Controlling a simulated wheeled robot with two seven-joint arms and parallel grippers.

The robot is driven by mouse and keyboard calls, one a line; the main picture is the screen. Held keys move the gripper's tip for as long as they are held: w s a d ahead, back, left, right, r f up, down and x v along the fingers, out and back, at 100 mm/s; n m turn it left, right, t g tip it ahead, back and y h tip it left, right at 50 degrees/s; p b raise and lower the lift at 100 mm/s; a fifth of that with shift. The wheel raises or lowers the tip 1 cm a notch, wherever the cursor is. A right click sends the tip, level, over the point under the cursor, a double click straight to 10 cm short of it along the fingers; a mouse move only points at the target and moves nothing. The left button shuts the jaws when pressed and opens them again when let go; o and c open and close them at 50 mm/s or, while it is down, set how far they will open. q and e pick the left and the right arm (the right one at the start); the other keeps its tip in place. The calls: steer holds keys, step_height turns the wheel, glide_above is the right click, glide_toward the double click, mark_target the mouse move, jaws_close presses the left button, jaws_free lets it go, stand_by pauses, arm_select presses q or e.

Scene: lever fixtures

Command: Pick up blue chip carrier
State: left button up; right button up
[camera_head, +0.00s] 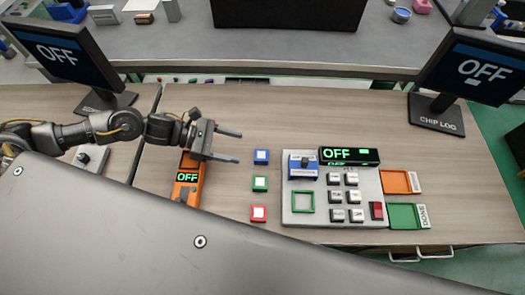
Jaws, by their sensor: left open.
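The blue chip carrier (261,156) is a small blue square with a white middle. It lies on the wooden table, at the top of a column with a green chip carrier (260,183) and a red one (258,213) below it. My left gripper (238,147) comes in from the left. Its two fingers are apart and point right, with the tips just left of the blue carrier. Nothing shows between them. My right gripper is not in view.
An orange device (187,185) reading OFF lies under my left gripper. A grey button panel (328,220) stands to the right, with orange (397,182) and green (403,216) trays beside it. Monitors stand at both sides. Bare table (300,115) lies behind the carriers.

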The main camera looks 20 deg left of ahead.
mark_target(268, 155)
arm_select(q)
steer(key=p+x, duration=0.1)
steer(key=x, duration=0.3)
steer(key=shift+r, duration=0.1)
steer(key=shift+w+d, duration=0.1)
steer(key=shift+d, duration=0.2)
steer(key=shift+d+f+p, duration=0.3)
steer(key=shift+d+p, duration=0.05)
steer(key=p+x, duration=0.1)
steer(key=x, duration=0.2)
steer(key=shift+w+d+f, duration=0.2)
steer(key=shift+d+f, duration=0.05)
steer(key=shift+f, duration=0.05)
steer(key=shift+d+f+p, duration=0.25)
steer(key=shift+d+p, duration=0.05)
steer(key=shift+d, duration=0.05)
steer(key=c, duration=1)
steer(key=shift+c, duration=0.2)
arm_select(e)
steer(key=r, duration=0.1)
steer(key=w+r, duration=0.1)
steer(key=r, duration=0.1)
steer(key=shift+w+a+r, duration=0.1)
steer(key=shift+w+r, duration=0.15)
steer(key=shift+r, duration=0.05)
arm_select(q)
steer(key=shift+r, duration=0.1)
